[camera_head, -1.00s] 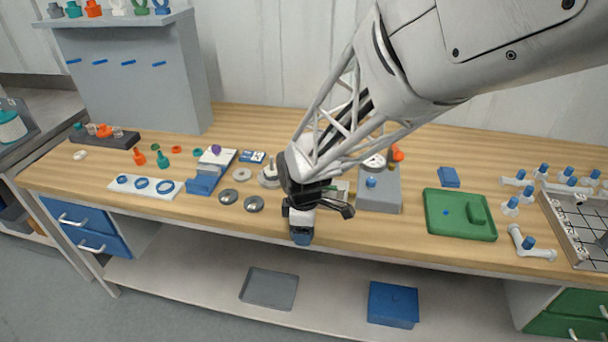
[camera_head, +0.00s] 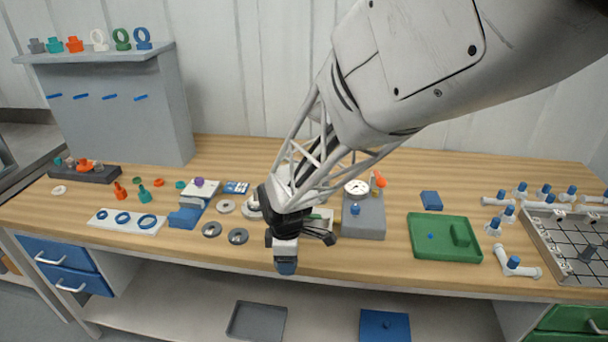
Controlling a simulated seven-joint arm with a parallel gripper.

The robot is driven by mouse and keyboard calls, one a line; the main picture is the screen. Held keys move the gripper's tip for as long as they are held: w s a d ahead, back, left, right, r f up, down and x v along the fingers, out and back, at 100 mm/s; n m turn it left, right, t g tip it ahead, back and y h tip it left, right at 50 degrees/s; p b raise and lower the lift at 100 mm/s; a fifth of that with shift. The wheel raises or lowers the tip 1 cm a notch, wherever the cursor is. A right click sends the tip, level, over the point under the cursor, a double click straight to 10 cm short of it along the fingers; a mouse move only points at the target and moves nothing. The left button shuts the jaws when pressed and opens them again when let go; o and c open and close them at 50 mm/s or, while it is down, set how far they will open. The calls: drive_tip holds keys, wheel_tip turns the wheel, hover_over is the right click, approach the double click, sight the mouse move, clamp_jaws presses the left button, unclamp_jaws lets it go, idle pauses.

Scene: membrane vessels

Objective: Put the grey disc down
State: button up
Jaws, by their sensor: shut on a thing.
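My gripper (camera_head: 286,264) hangs over the front edge of the wooden bench, right of the loose grey discs. It is shut, with its blue-grey tip pointing down; the disc it holds cannot be made out clearly from this side. Two dark grey rings or discs lie flat on the bench to its left, one nearer (camera_head: 238,236) and one further left (camera_head: 211,229). A paler disc (camera_head: 226,206) lies behind them. Another pale round piece (camera_head: 252,211) is partly hidden by my wrist.
A grey block with a dial (camera_head: 364,222) stands right of my gripper, with a green tray (camera_head: 445,252) further right. A white plate with blue rings (camera_head: 127,221) and a blue holder (camera_head: 186,217) are left. Bare wood shows along the front edge.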

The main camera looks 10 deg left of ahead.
drive_tip(key=w+a, duration=0.2)
drive_tip(key=w, duration=0.1)
drive_tip(key=w+a, duration=0.2)
drive_tip(key=w, duration=0.2)
drive_tip(key=w+a+f, duration=0.1)
drive_tip(key=w+a, duration=0.1)
drive_tip(key=w, duration=0.2)
drive_tip(key=shift+a+f, duration=0.1)
drive_tip(key=shift+a, duration=0.25)
drive_tip(key=shift+f, duration=1.75)
drive_tip(key=shift+f, duration=0.15)
drive_tip(key=o, duration=0.9)
wheel_tip(320, 180, up, 12)
